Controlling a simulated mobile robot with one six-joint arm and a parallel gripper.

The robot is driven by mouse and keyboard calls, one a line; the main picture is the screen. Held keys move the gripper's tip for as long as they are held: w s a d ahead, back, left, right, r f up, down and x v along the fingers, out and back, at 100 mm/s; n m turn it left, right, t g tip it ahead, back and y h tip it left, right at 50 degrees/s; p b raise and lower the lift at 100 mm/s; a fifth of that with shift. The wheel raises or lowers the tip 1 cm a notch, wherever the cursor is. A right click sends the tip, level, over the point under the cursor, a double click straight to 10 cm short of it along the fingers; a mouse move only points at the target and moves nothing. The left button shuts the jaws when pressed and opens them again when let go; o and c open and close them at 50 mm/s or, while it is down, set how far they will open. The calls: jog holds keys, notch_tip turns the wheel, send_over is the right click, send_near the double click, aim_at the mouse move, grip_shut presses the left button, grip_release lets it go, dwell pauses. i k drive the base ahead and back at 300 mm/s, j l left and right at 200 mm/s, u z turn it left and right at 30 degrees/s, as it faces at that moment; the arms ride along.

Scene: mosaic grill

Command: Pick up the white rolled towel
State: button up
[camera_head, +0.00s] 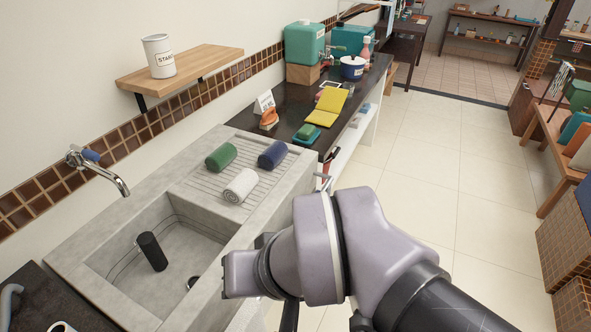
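The white rolled towel (240,186) lies on the ribbed drainboard (207,191) of the grey stone sink. A green rolled towel (221,157) lies behind it to the left, and a dark blue rolled towel (272,154) lies behind it to the right. The three towels are apart from each other. My arm reaches in from the lower right, in front of the sink edge. Its wrist links are below and to the right of the white towel, apart from it. My gripper's fingers are not visible; they are hidden below or behind the wrist links.
The sink basin (190,262) holds a dark cylinder (151,251). A faucet (104,172) juts over it from the wall. A wooden shelf (205,63) with a white canister (159,56) hangs above. Tiled floor is clear at right.

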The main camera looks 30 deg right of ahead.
aim_at(235, 191)
jog(key=z, duration=0.3)
jog(key=i+l+u, duration=0.2)
jog(key=i+l, duration=0.8)
